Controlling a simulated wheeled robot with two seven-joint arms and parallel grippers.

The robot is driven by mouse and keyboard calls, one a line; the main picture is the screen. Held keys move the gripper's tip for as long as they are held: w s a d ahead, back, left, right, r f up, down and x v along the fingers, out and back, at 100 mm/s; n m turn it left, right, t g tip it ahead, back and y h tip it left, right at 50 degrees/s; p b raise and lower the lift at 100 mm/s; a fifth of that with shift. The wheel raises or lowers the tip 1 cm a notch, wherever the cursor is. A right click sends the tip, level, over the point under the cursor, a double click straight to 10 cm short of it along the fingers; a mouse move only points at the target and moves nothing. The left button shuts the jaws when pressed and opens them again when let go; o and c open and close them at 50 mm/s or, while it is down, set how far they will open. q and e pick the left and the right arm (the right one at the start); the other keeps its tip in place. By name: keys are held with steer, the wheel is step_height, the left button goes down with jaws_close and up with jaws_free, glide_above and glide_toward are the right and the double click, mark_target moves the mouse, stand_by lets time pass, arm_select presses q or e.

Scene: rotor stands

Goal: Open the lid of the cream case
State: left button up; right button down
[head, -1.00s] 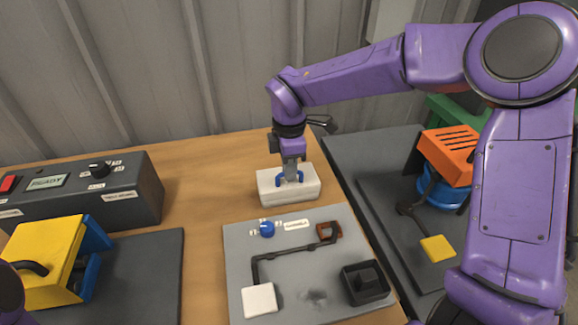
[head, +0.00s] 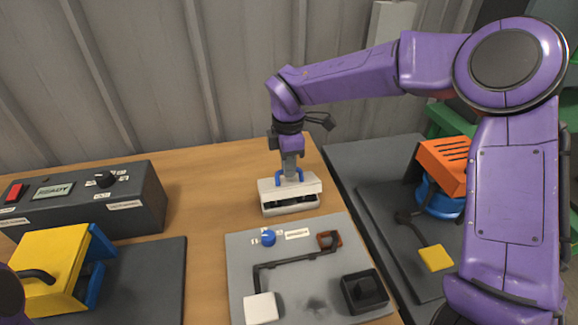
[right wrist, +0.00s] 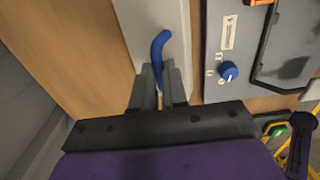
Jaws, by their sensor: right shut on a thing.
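The cream case (head: 291,209) stands on the wooden table, behind the grey plate. Its lid (head: 303,187) is raised a little at the front, and a dark gap with dark shapes shows beneath it. A blue handle (head: 278,180) stands on the lid; it also shows in the right wrist view (right wrist: 157,45). My right gripper (head: 290,174) is shut on the handle from above, and its fingers (right wrist: 158,88) close around the handle in the right wrist view. Whether the lid touches at the back is hidden. My left gripper is not in view.
A grey plate (head: 290,258) with a blue knob, a white square and a black box lies in front of the case. A dark control box (head: 135,208) and yellow block (head: 50,262) stand left. An orange-and-blue unit (head: 442,165) stands right. Bare table lies left of the case.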

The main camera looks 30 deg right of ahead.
steer(key=shift+w+d+r+p, duration=0.15)
steer(key=shift+w+r+p, duration=0.25)
steer(key=shift+w, duration=0.1)
steer(key=shift+w+f, duration=0.1)
steer(key=shift+w, duration=0.1)
steer(key=shift+d, duration=0.1)
